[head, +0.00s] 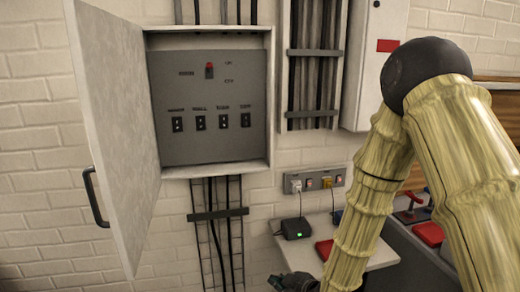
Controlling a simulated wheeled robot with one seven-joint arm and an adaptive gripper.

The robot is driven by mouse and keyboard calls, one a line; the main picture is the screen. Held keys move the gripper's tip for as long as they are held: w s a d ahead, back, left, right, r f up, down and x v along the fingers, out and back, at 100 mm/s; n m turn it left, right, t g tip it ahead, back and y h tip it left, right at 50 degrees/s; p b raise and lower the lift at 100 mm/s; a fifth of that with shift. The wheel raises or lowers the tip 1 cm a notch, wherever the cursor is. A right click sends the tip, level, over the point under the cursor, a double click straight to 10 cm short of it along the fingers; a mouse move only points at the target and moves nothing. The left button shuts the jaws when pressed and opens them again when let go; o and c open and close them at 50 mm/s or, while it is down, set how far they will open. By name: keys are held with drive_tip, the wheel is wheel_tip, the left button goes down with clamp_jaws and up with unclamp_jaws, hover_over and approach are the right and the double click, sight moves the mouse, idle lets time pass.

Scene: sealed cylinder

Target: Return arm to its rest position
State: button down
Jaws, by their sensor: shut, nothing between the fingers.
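My arm, in yellowish ribbed links with a dark elbow joint, fills the right side of the head view. It is bent at the elbow, and its forearm slopes down to the bottom edge. My gripper (290,283) shows as a small dark shape at the bottom edge, partly cut off. It is shut, and I see nothing held in it.
A wall cabinet (267,100) stands open, its door (118,130) swung left, with a switch panel (208,145) inside. Below right are a socket strip (314,179), a small shelf (372,258) with a black box (296,228), and a grey console (412,262).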

drive_tip(key=s+d+f+m+g+h, duration=0.2)
drive_tip(key=s+d+f+m, duration=0.15)
drive_tip(key=s+f, duration=0.5)
drive_tip(key=s+d+f+m+g+h, duration=0.25)
drive_tip(key=s+d+f, duration=0.25)
drive_tip(key=s+f, duration=0.3)
drive_tip(key=s+d+f+m+g+h, duration=0.1)
drive_tip(key=s+d+f+m+g, duration=0.1)
drive_tip(key=s, duration=0.8)
drive_tip(key=s+d+f+m+g+h, duration=0.1)
drive_tip(key=s+d+f+m+g, duration=0.1)
drive_tip(key=s+d+f+m, duration=0.3)
drive_tip(key=s+d+f, duration=0.1)
drive_tip(key=s+f, duration=0.2)
drive_tip(key=s, duration=0.3)
drive_tip(key=shift+s+d+f, duration=0.15)
drive_tip(key=shift+d+f, duration=0.2)
drive_tip(key=shift+f, duration=0.05)
drive_tip(key=shift+g, duration=0.25)
